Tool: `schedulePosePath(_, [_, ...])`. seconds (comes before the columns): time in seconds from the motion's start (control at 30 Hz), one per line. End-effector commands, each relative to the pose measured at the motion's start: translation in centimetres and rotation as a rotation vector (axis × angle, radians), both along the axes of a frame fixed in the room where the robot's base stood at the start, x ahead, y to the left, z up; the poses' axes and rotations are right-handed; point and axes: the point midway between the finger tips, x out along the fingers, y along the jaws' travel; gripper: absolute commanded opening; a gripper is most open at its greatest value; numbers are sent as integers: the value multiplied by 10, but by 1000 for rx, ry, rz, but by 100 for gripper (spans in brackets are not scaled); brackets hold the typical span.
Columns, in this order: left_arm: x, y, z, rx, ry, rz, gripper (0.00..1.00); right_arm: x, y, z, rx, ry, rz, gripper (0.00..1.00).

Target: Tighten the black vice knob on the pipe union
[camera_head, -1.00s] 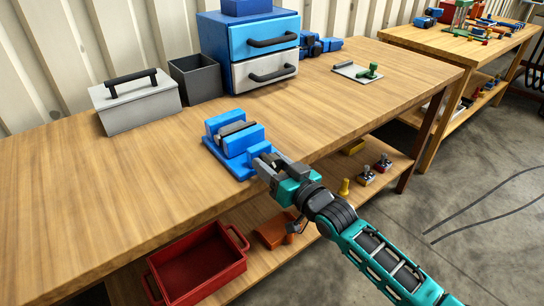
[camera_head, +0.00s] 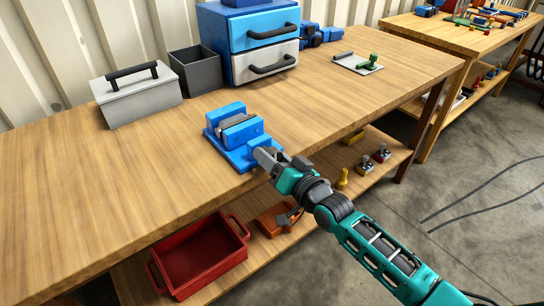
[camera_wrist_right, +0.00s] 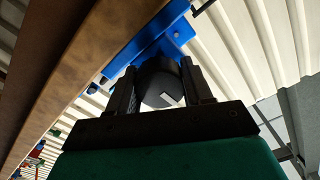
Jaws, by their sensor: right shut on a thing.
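The blue vice (camera_head: 228,142) sits near the front edge of the wooden workbench, and its blue body also shows in the right wrist view (camera_wrist_right: 150,42). A grey pipe union (camera_head: 239,121) lies between its jaws. My right gripper (camera_head: 266,158) is at the vice's front end, by the bench edge. In the right wrist view, the black vice knob (camera_wrist_right: 160,84) sits between the two fingers of my right gripper (camera_wrist_right: 160,88), which is shut on it. In the head view the gripper hides the knob. My left gripper is not in view.
A grey toolbox (camera_head: 138,98), a dark open bin (camera_head: 196,70) and a blue drawer unit (camera_head: 250,40) stand at the back. A plate with a green-handled tool (camera_head: 358,64) lies farther right. The lower shelf holds a red crate (camera_head: 200,258). The bench left of the vice is clear.

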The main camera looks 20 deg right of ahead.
Motion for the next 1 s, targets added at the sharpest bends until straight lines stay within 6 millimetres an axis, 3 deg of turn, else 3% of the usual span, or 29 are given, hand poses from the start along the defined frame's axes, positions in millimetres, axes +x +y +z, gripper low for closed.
schedulePosePath(0.1, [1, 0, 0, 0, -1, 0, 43, 0, 0, 0, 1, 0, 0, 20])
schedulePosePath(0.13, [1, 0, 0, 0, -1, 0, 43, 0, 0, 0, 1, 0, 0, 51])
schedulePosePath(0.4, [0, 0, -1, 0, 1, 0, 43, 0, 0, 0, -1, 0, 0, 76])
schedulePosePath(0.73, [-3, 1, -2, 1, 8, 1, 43, -5, -2, -1, -2, 2, 0, 76])
schedulePosePath(1.0, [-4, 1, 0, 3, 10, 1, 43, -48, -17, -1, -2, 3, 1, 76])
